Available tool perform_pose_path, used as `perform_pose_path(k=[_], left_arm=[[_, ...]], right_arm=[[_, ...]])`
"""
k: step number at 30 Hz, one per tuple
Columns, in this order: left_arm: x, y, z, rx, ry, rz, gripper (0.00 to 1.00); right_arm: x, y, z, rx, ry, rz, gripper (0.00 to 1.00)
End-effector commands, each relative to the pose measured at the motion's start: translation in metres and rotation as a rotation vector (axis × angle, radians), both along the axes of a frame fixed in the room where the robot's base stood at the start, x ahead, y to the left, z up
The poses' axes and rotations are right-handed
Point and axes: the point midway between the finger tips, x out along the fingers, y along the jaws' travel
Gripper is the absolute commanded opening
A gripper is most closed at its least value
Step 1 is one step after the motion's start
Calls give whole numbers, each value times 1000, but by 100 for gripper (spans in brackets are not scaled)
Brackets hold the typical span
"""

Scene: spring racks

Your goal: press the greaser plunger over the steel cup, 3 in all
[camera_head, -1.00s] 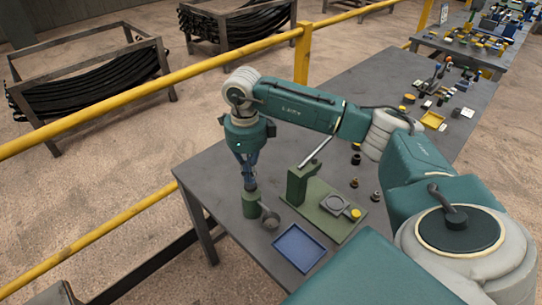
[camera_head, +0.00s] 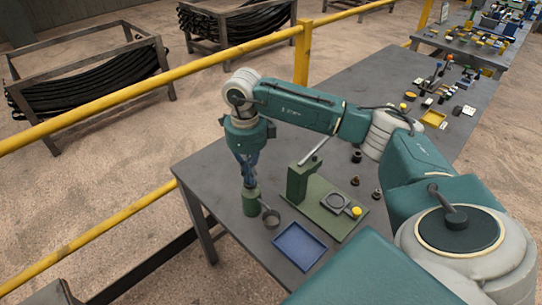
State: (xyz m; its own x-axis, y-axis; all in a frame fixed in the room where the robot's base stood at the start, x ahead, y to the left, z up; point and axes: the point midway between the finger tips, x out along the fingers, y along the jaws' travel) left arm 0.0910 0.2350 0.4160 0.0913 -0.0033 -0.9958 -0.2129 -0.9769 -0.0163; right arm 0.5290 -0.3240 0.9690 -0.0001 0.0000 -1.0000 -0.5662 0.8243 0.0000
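The greaser (camera_head: 250,204) is a small green upright cylinder near the table's front left edge. The small grey steel cup (camera_head: 271,219) stands just to its right, close beside it. My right gripper (camera_head: 249,183) points straight down directly over the greaser, its blue fingers at the greaser's top. The fingers hide the plunger. They look close together, but the view is too small to tell whether they are shut or grip anything. My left gripper is not in view.
A blue tray (camera_head: 299,247) lies right of the cup on the grey table (camera_head: 230,180). Behind it stands a green press-like fixture (camera_head: 298,183) with a lever and a yellow knob. Small dark parts lie farther right. A yellow rail (camera_head: 150,80) runs left of the table.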

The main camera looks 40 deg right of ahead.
Motion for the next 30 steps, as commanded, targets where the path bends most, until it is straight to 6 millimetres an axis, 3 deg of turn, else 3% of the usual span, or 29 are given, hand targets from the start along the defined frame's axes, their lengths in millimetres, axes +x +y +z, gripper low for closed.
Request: perform_pose_path(k=[15, 30], left_arm=[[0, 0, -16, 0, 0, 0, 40], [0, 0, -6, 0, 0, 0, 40]], right_arm=[[-1, 0, -21, 0, 2, 0, 0], [-1, 1, -7, 1, 4, 1, 0]])
